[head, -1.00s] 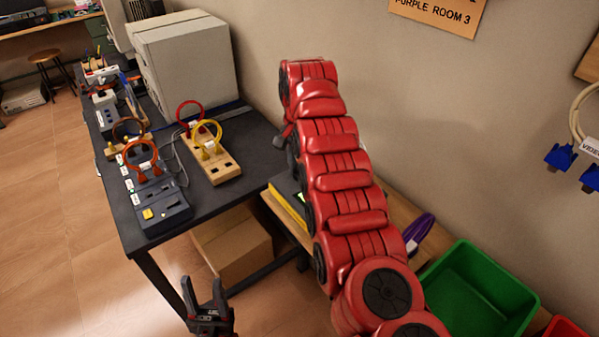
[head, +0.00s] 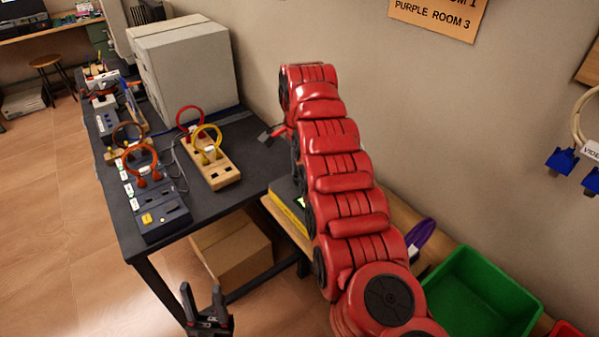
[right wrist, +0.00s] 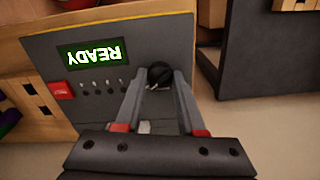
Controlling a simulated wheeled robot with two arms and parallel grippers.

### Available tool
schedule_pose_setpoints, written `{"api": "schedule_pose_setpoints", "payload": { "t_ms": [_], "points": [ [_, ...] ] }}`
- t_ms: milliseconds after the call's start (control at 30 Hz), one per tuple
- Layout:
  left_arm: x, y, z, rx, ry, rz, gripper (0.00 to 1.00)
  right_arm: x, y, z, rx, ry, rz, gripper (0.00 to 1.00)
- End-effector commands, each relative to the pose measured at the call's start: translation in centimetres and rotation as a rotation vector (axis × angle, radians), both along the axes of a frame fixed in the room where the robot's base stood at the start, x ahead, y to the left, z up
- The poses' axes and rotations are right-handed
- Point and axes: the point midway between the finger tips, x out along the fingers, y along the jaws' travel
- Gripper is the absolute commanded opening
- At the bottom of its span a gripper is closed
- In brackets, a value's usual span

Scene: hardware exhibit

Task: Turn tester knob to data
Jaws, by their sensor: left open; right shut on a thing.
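The tester (right wrist: 118,75) shows in the right wrist view as a grey panel with yellow edges. Its green screen (right wrist: 91,54) reads READY, upside down in this view. A black knob (right wrist: 159,70) sits to the right of the screen. My right gripper (right wrist: 158,84) is shut on the knob, with a finger on each side. My left gripper (head: 207,308) is open and empty at the bottom, away from the tester.
A red button (right wrist: 62,90) and a row of small switches (right wrist: 102,87) lie below the screen. A dark table (head: 216,203) at the left holds ring-shaped cables and boxes. A green bin (head: 478,295) stands at the lower right, beside a purple cable (head: 420,234).

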Motion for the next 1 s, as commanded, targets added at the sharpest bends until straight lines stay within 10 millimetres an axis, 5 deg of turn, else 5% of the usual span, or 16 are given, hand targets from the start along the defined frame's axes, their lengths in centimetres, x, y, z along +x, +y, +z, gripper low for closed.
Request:
{"api": "schedule_pose_setpoints", "payload": {
  "t_ms": [300, 333, 500, 833, 1000],
  "points": [
    [0.0, 0.0, 0.0, 0.0, 0.0, 0.0, 0.5, 0.0, 0.0, 0.0, 0.0, 0.0, -0.002, 0.0],
    [0.0, 0.0, 0.0, 0.0, 0.0, 0.0, 0.5, 0.0, 0.0, 0.0, 0.0, 0.0, -0.002, 0.4],
    [0.0, 0.0, 0.0, 0.0, 0.0, 0.0, 0.5, 0.0, 0.0, 0.0, 0.0, 0.0, -0.001, 0.68],
    [0.0, 0.0, 0.0, 0.0, 0.0, 0.0, 0.5, 0.0, 0.0, 0.3, 0.001, 0.0, -0.001, 0.68],
    [0.0, 0.0, 0.3, 0.0, 0.0, 0.0, 0.5, 0.1, -0.1, 2.4, 0.003, -0.002, -0.001, 0.68]
  ]
}}
